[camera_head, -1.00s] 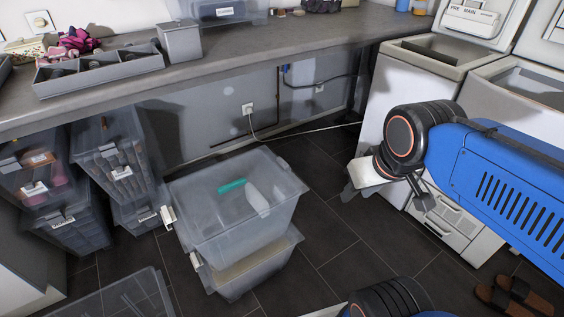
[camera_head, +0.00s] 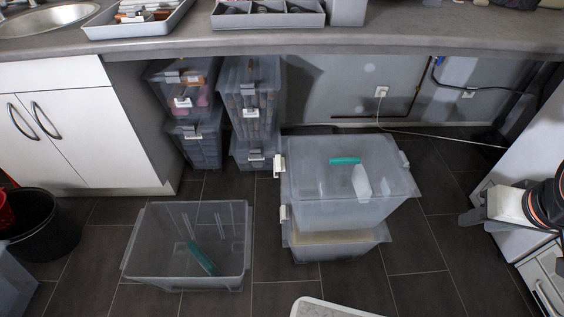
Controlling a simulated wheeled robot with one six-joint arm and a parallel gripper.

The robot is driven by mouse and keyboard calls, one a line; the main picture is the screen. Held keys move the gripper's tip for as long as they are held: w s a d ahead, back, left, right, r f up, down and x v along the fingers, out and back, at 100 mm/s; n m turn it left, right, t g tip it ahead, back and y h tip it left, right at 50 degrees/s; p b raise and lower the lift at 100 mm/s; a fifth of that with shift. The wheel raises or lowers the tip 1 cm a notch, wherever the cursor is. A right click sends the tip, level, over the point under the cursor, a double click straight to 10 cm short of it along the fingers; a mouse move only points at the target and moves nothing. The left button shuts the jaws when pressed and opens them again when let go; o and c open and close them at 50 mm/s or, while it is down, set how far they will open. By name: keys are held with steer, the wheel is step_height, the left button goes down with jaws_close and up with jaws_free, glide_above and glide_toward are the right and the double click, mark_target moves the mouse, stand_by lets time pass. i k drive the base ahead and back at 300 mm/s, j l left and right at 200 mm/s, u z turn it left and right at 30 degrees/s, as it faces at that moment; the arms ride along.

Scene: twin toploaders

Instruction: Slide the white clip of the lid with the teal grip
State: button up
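A clear lidded box (camera_head: 330,206) stands on top of another clear box on the floor. Its lid (camera_head: 310,150) bears a teal grip (camera_head: 344,160). A white clip (camera_head: 279,165) sits at the lid's left edge, and a paler clip-like piece (camera_head: 404,158) shows at its right edge. A whitish oblong shape (camera_head: 361,182) shows at the lid's front right; I cannot tell if it is on or under it. My gripper (camera_head: 474,212) is at the right edge of the view, well right of the lid and apart from it. Its finger gap is unclear.
The lower box (camera_head: 335,252) has a white clip (camera_head: 284,212) at its left. An open clear bin (camera_head: 185,275) with a teal item (camera_head: 202,258) inside stands front left. More boxes (camera_head: 250,100) are stacked under the counter (camera_head: 390,40). Dark floor is free around the stack.

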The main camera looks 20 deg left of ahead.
mark_target(278, 162)
steer(key=i+u, duration=0.15)
steer(key=u, duration=0.2)
steer(key=i+l+u, duration=0.15)
steer(key=u, duration=0.15)
